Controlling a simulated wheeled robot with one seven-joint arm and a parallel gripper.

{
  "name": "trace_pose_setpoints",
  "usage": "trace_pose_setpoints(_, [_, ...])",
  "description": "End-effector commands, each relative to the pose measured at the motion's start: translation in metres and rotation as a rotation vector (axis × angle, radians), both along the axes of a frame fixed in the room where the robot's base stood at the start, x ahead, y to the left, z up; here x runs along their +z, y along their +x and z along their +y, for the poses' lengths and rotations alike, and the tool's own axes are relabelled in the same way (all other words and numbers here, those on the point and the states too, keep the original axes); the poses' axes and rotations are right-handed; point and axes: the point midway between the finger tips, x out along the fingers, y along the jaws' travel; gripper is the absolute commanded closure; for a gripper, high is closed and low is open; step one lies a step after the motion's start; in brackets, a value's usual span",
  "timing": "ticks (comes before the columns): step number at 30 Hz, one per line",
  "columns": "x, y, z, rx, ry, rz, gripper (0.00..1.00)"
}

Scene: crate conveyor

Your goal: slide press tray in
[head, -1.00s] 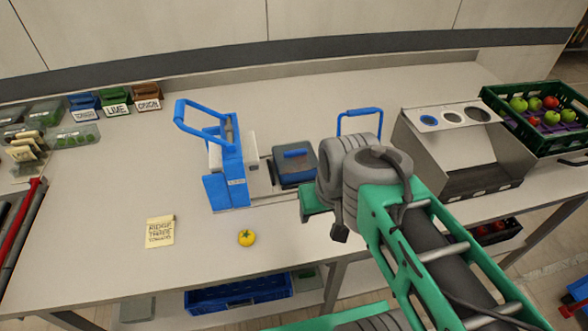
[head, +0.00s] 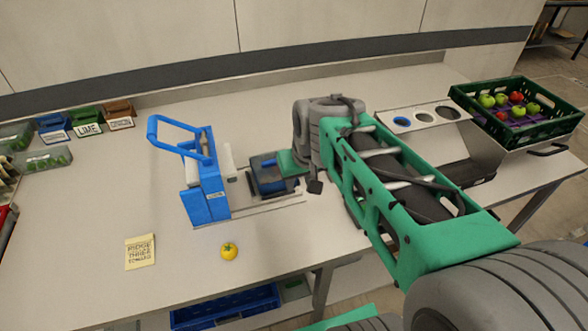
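The blue press (head: 206,188) stands on the table left of centre, with its blue lever handle raised. Its tray (head: 266,176), dark with a blue part, sits on the rails (head: 262,206) to the right of the press body and is partly covered by my arm's end. My gripper (head: 294,164) is at the tray's right side, in front of or against it; I cannot tell if they touch. The fingers are hidden by the wrist, so their opening does not show.
A yellow tomato (head: 229,251) and a handwritten note (head: 140,252) lie in front of the press. Labelled bins (head: 88,128) stand at the back left. A sloped metal chute (head: 420,122) and a green crate of apples (head: 520,110) are at the right. The table's left middle is clear.

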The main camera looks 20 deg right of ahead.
Motion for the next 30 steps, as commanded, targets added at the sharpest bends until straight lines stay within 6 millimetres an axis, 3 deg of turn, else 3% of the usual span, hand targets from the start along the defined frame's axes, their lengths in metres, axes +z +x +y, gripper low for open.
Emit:
trace_pose_setpoints(1, [-0.012, 0.033, -0.016, -0.01, 0.002, 0.007, 0.72])
trace_pose_setpoints(3, [-0.026, 0.076, -0.037, -0.013, 0.005, -0.005, 0.75])
trace_pose_setpoints(6, [-0.046, 0.118, -0.063, -0.015, 0.007, -0.02, 0.75])
trace_pose_setpoints(9, [-0.057, 0.139, -0.077, -0.015, 0.008, -0.032, 0.75])
trace_pose_setpoints(14, [-0.071, 0.148, -0.079, -0.013, 0.009, -0.034, 0.75])
trace_pose_setpoints(24, [-0.124, 0.17, -0.079, -0.013, 0.008, -0.035, 0.75])
trace_pose_setpoints(30, [-0.13, 0.173, -0.079, -0.013, 0.007, -0.037, 0.75])
